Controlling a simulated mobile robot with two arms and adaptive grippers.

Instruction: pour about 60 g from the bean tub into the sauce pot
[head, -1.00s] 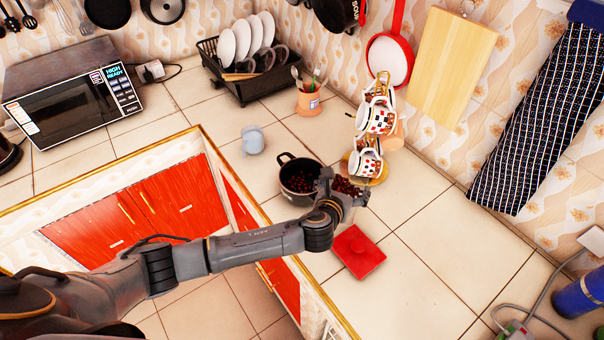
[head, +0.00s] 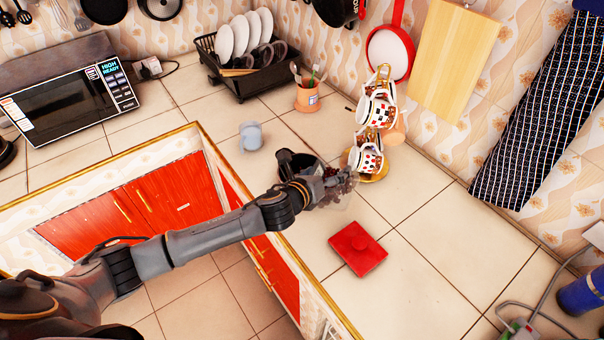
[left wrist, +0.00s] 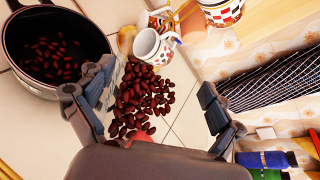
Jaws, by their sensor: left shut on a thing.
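My left gripper (head: 338,183) is shut on the clear bean tub (head: 345,200), which is hard to make out behind the fingers. In the left wrist view, many dark red beans (left wrist: 145,100) show between the fingers (left wrist: 155,105); the tub's clear walls are faint there. The dark sauce pot (head: 290,160) stands on the tiled counter just left of the gripper, partly hidden by it. In the left wrist view the pot (left wrist: 75,30) has dark red beans on its bottom. I cannot tell whether beans are falling. My right gripper is out of view.
A gold cup stand with patterned cups (head: 375,110) stands close behind the gripper. A grey mug (head: 251,136) stands behind the pot.

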